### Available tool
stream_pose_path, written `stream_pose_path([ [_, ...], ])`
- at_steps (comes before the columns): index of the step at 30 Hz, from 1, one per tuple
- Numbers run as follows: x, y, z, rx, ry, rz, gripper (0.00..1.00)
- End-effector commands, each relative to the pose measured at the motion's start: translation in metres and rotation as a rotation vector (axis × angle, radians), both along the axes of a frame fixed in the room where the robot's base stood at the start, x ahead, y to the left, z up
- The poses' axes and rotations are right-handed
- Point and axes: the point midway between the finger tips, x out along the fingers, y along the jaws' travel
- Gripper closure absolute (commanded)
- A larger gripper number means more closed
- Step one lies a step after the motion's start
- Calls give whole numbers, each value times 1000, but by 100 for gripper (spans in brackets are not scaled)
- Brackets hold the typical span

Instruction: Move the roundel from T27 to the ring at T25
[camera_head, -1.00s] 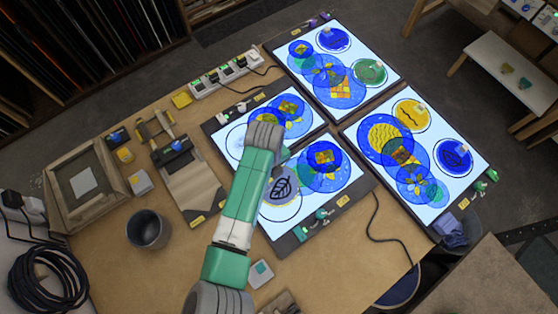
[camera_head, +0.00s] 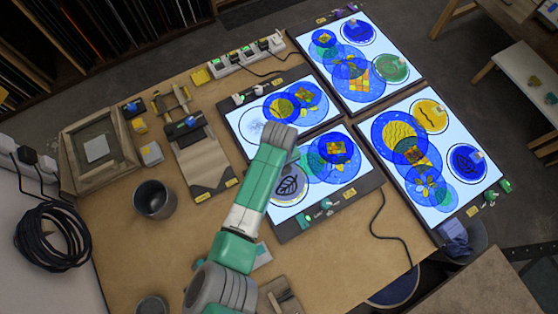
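The panel tags are too small to read, so I cannot tell which panel is T27 or T25. Ringed roundels lie on the lit panels: a grey leaf roundel (camera_head: 290,187) on the lower middle panel, a pale splash-marked ring (camera_head: 252,125) on the upper middle panel, a yellow wavy roundel (camera_head: 430,116) and a blue leaf roundel (camera_head: 467,162) on the right panel, a blue roundel (camera_head: 358,32) and a green roundel (camera_head: 389,69) on the top panel. My arm reaches over the middle panels, its grey end joint between them. My gripper is hidden beneath it.
Overlapping blue discs cover much of each panel. A dark cup (camera_head: 154,199), a wooden frame (camera_head: 73,160) and a brown board (camera_head: 205,165) stand on the left of the table. A power strip (camera_head: 247,54) lies at the back. A black cable (camera_head: 380,225) crosses the front right.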

Motion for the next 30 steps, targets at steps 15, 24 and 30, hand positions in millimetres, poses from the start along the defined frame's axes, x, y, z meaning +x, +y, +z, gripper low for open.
stream_pose_path([
  [15,0,0,2,-1,0,2,100],
  [24,0,0,0,-1,0,1,100],
  [30,1,0,-5,0,-1,0,100],
])
